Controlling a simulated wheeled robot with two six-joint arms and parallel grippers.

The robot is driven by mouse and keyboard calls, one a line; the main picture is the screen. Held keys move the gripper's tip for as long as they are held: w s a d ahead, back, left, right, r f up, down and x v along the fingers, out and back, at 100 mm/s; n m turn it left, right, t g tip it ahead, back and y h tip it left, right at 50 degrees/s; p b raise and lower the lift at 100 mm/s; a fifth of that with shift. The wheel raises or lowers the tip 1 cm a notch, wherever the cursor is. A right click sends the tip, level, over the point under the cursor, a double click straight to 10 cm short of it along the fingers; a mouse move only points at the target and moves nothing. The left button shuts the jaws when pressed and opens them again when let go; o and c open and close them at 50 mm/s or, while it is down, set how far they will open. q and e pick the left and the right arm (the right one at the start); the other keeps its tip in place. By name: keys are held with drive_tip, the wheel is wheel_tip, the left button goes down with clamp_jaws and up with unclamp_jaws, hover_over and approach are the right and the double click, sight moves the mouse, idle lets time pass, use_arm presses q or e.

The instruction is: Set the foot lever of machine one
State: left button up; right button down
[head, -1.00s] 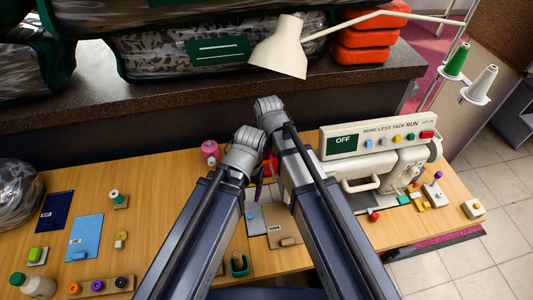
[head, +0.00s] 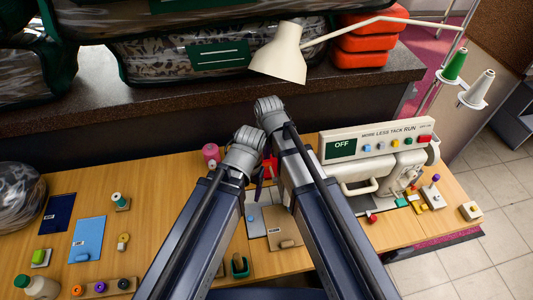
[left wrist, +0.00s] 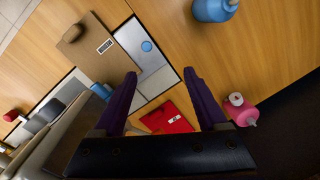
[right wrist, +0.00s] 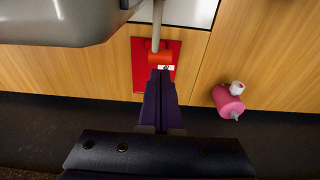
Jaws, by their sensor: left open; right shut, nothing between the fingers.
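Machine one appears to be the pale sewing machine (head: 372,168); its panel display (head: 341,146) reads OFF. In the right wrist view a red-orange knob (right wrist: 158,53) sits at the end of a pale rod (right wrist: 157,22), above a red plate (right wrist: 140,75); it looks like the lever. My right gripper (right wrist: 160,73) is shut and empty, its tips right at the knob; I cannot tell whether they touch. My left gripper (left wrist: 161,75) is open and empty, above the table near the red plate (left wrist: 180,124). In the head view my arms largely hide this area.
A pink spool (right wrist: 228,100) stands beside the red plate near the table's back edge. A brown plate (left wrist: 95,50) and a grey plate (left wrist: 140,45) lie nearby. A lamp (head: 280,55) hangs over the dark shelf behind. Small blocks and knobs crowd the machine's right side.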

drive_tip(key=shift+w+r+p, duration=0.2)
drive_tip(key=shift+r+p, duration=0.4)
drive_tip(key=shift+r, duration=0.15)
use_arm(q)
wheel_tip(320, 180, up, 14)
drive_tip(key=p, duration=1.2)
drive_tip(key=shift+a+f, duration=0.15)
drive_tip(key=shift+a, duration=0.1)
use_arm(e)
wheel_tip(320, 180, up, 12)
use_arm(q)
drive_tip(key=shift+s, duration=0.15)
use_arm(e)
drive_tip(key=shift+a, duration=0.1)
